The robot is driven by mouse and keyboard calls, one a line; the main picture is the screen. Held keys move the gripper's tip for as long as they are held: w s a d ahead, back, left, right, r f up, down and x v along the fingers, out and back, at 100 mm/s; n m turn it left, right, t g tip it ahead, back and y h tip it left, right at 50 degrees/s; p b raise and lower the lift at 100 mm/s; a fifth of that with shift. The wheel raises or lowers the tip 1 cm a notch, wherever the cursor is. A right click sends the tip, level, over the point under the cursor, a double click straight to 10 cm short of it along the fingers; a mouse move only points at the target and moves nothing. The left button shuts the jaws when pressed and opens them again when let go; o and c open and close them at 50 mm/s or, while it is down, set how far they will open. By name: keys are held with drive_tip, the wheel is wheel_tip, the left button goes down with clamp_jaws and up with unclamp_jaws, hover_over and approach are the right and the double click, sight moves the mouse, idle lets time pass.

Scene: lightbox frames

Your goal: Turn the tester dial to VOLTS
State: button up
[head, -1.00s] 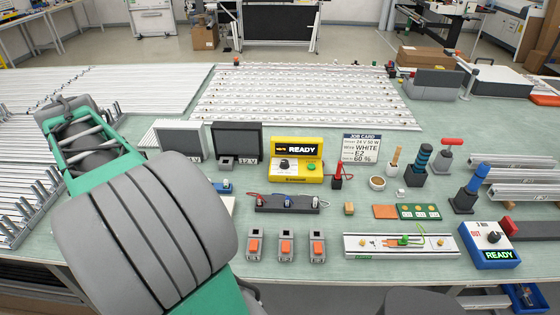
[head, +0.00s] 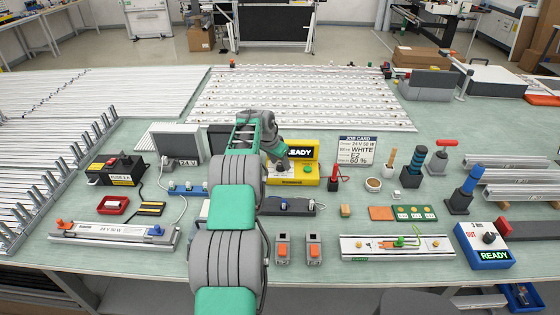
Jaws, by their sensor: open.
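My gripper (head: 283,166) is open and reaches down over the left part of the tester's face. The dial is hidden behind my gripper, so its setting cannot be read. I cannot tell whether the fingers touch or surround the dial.
A job card (head: 357,150) stands right of the tester, with a small red-handled tool (head: 334,178) between. A blue box (head: 486,245) with its own knob also reads READY. A black connector strip (head: 300,207) lies in front. A black boxy device (head: 118,168) stands left.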

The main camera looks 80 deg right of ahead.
drive_tip(key=shift+d+f, duration=0.15)
drive_tip(key=shift+f, duration=0.15)
clamp_jaws()
idle(0.4)
